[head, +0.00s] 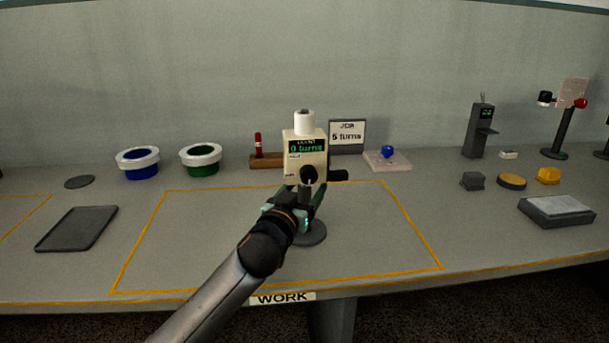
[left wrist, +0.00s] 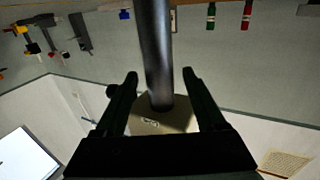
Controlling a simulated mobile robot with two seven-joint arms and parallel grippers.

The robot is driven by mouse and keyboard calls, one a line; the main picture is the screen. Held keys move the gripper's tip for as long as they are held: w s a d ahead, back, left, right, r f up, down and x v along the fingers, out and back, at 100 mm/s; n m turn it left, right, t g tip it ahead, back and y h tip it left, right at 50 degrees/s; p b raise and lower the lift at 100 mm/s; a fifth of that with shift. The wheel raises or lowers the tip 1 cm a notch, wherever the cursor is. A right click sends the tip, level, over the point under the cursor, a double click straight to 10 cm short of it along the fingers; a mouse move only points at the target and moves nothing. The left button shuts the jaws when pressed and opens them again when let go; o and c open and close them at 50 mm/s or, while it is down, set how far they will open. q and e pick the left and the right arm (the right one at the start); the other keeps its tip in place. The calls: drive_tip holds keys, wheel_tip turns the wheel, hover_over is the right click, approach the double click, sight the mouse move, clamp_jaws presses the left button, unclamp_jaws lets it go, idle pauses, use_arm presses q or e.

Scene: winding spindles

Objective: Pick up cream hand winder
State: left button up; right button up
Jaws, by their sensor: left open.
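The cream hand winder (head: 304,150) stands upright in the work area in the head view. It has a white cylinder on top, a small screen reading "0 turns", a dark crank at its right side and a dark round base (head: 314,236). In the left wrist view its dark post (left wrist: 155,45) and part of its cream body (left wrist: 165,120) show. My left gripper (head: 300,198) is open just below the cream body, its fingers on either side of the post. In the left wrist view the open fingers (left wrist: 160,76) stand apart from the post with gaps. My right gripper is not seen.
Behind are a blue bowl (head: 140,170), a green bowl (head: 202,168), a wooden rack (head: 268,161), a "5 turns" sign (head: 347,135) and a pale block with a blue knob (head: 387,161). A dark tray (head: 77,229) lies left. The marked area beside the winder is clear.

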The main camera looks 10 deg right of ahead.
use_arm(q)
clamp_jaws()
idle(0.4)
idle(0.8)
drive_tip(key=shift+r, duration=0.15)
